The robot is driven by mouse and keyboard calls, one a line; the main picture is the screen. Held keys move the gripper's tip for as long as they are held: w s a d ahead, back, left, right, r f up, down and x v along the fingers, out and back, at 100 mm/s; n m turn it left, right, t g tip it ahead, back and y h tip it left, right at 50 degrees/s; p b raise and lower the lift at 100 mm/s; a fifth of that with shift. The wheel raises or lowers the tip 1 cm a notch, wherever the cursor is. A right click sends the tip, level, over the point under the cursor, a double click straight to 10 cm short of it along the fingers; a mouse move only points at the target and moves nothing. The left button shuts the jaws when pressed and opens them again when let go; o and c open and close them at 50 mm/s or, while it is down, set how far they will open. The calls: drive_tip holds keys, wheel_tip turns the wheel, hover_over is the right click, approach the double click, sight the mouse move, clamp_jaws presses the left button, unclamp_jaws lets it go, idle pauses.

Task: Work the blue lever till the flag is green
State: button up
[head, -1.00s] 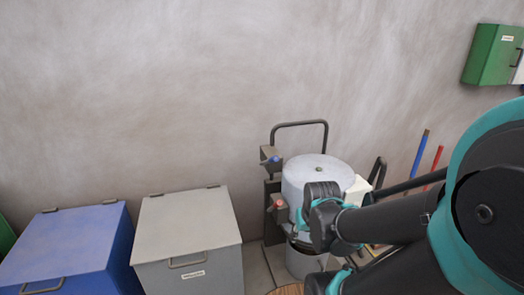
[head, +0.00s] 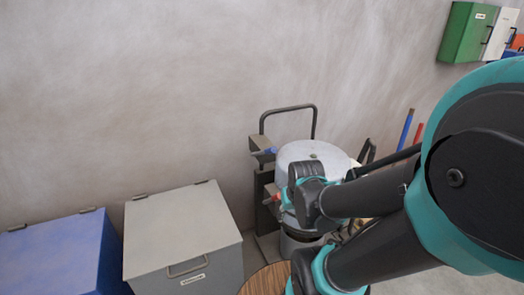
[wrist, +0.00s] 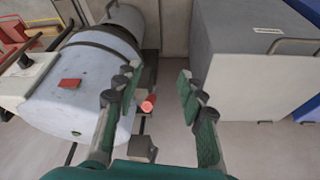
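The pellet bagger is a pale grey drum (head: 308,152) in a dark frame; it also shows in the wrist view (wrist: 75,95). The blue lever (head: 264,152) sticks out at the upper left of the frame in the head view; I cannot make it out in the wrist view. Below it is a red-ended handle (head: 272,198). In the wrist view this red end (wrist: 148,103) shows between my fingers, beyond them. A small red plate (wrist: 70,83) is on the drum; I cannot tell if it is the flag. My gripper (wrist: 158,95) is open and empty.
A grey lidded bin (head: 180,232) stands left of the bagger, with a blue bin (head: 55,255) beyond it. A round wooden top (head: 266,280) is in front. Green and white wall boxes (head: 465,32) hang at upper right. Floor shows between bagger and grey bin.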

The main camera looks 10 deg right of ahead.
drive_tip(key=shift+o, duration=0.4)
wheel_tip(320, 180, up, 27)
drive_tip(key=n+g+h, duration=0.2)
drive_tip(key=n+g, duration=0.2)
hover_over(271, 150)
drive_tip(key=w+a, duration=0.2)
drive_tip(key=f, duration=0.5)
drive_tip(key=d+f, duration=0.1)
drive_tip(key=f, duration=0.5)
drive_tip(key=w+d+f, duration=0.1)
drive_tip(key=f, duration=0.5)
drive_tip(key=shift+w+d, duration=0.1)
drive_tip(key=shift+d, duration=0.15)
drive_tip(key=shift+r, duration=0.1)
clamp_jaws()
